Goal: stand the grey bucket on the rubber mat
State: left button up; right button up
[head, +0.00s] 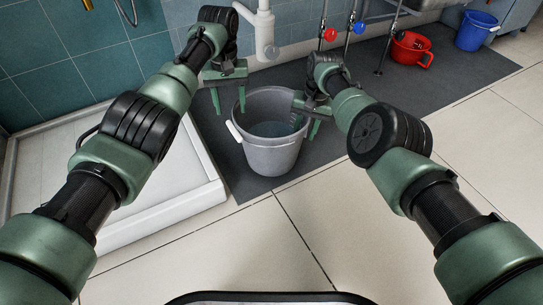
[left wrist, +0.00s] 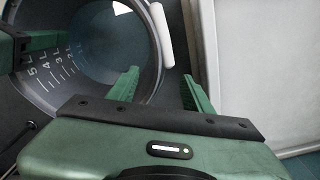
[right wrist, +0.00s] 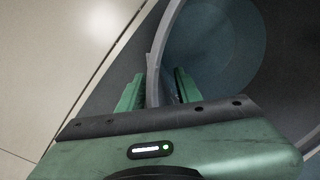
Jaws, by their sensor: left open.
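The grey bucket (head: 272,152) stands upright on the dark rubber mat (head: 232,160), near its front edge. It also shows in the left wrist view (left wrist: 100,92), with a litre scale inside and a white grip on its rim. My left gripper (head: 229,105) is open and empty at the bucket's left back rim; its fingers (left wrist: 160,85) lie close to the rim. My right gripper (head: 306,124) is at the right rim. In the right wrist view the bucket wall (right wrist: 155,72) passes between its fingers (right wrist: 158,88); whether they press on it is unclear.
A white shower tray (head: 160,215) lies left of the mat. A red bucket (head: 408,52) and a blue bucket (head: 474,32) stand at the back right. Pipes with a red valve (head: 330,34) and a blue valve (head: 359,28) rise behind. Pale floor tiles in front are clear.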

pick_arm(q)
notch_tip(320, 180, up, 9)
jog(key=shift+f, duration=0.15)
pick_arm(e)
notch_tip(320, 180, up, 12)
jog(key=d, duration=0.1)
jog(key=shift+s+d, duration=0.15)
jog(key=shift+d, duration=0.05)
jog(key=shift+f, duration=0.1)
dwell(0.5)
